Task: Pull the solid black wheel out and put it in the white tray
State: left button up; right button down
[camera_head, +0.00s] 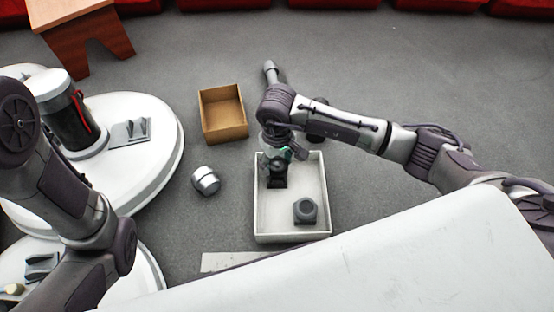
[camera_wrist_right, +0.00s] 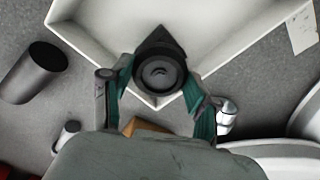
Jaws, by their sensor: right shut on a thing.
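My right gripper (camera_head: 277,157) is over the back part of the white tray (camera_head: 260,228). It is shut on a black wheel (camera_head: 278,170), which shows between the teal-lined fingers of the gripper (camera_wrist_right: 158,84) in the right wrist view (camera_wrist_right: 160,70). A dark pointed part shows behind the wheel there. I cannot tell whether the wheel touches the tray floor. A second dark piece with a round top (camera_head: 305,210) sits in the front right of the tray. My left arm comes in at the left, with its gripper out of view.
An open cardboard box (camera_head: 223,133) stands behind the tray on the left. A silver cylinder (camera_head: 206,180) lies on the floor left of the tray. Round white bases (camera_head: 150,160) fill the left side. A white surface (camera_head: 400,250) covers the front right.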

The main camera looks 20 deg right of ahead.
jog(key=shift+f, duration=0.25)
jog(key=shift+f+b, duration=0.55)
jog(key=shift+b, duration=0.05)
jog(key=shift+f, duration=0.2)
dwell(0.4)
jog(key=shift+f+b, duration=0.35)
jog(key=shift+b, duration=0.15)
jog(key=shift+c, duration=1.1)
grip_release()
